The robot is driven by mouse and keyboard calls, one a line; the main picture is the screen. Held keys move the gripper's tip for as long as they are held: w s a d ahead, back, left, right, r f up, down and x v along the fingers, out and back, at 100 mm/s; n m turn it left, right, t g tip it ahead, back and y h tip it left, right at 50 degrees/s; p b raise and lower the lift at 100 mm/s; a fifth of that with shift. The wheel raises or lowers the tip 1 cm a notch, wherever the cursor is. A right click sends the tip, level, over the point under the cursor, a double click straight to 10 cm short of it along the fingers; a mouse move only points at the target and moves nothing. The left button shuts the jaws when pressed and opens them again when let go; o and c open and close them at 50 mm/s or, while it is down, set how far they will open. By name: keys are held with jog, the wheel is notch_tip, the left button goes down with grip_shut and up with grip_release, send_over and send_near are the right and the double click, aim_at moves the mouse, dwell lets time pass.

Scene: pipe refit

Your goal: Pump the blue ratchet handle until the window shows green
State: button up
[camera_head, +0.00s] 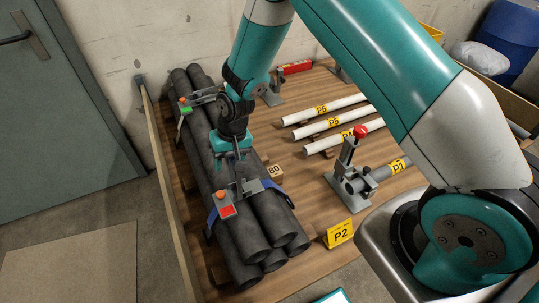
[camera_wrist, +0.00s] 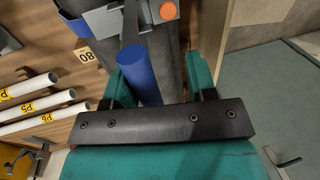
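A near ratchet (camera_head: 240,190) sits on a blue strap (camera_head: 276,187) around a bundle of dark grey pipes (camera_head: 245,235). Its window (camera_head: 228,211) shows red, with a small orange knob (camera_head: 220,195) beside it. The same knob appears at the top of the wrist view (camera_wrist: 168,11). The blue handle (camera_wrist: 138,75) stands up between the fingers of my gripper (camera_wrist: 160,85) in the wrist view, closer to the left finger. A gap shows on its right side, so the fingers are open around it. In the head view my gripper (camera_head: 232,153) hides the blue handle.
A second ratchet at the bundle's far end has a green window (camera_head: 186,108). White pipes (camera_head: 330,123) and a clamp with a red knob (camera_head: 360,131) stand to the right. A block marked 80 (camera_head: 275,171) is close to the bundle. A wooden side board (camera_head: 165,190) edges the table.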

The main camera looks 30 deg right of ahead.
jog(key=a, duration=0.3)
jog(key=shift+a+f+b, duration=0.1)
jog(key=shift+f+b, duration=0.2)
jog(key=shift+b, duration=0.05)
jog(key=d, duration=0.3)
jog(key=shift+d+r+p, duration=0.15)
jog(key=shift+r+p, duration=0.15)
jog(key=shift+p, duration=0.05)
jog(key=shift+d, duration=0.1)
jog(key=d, duration=0.3)
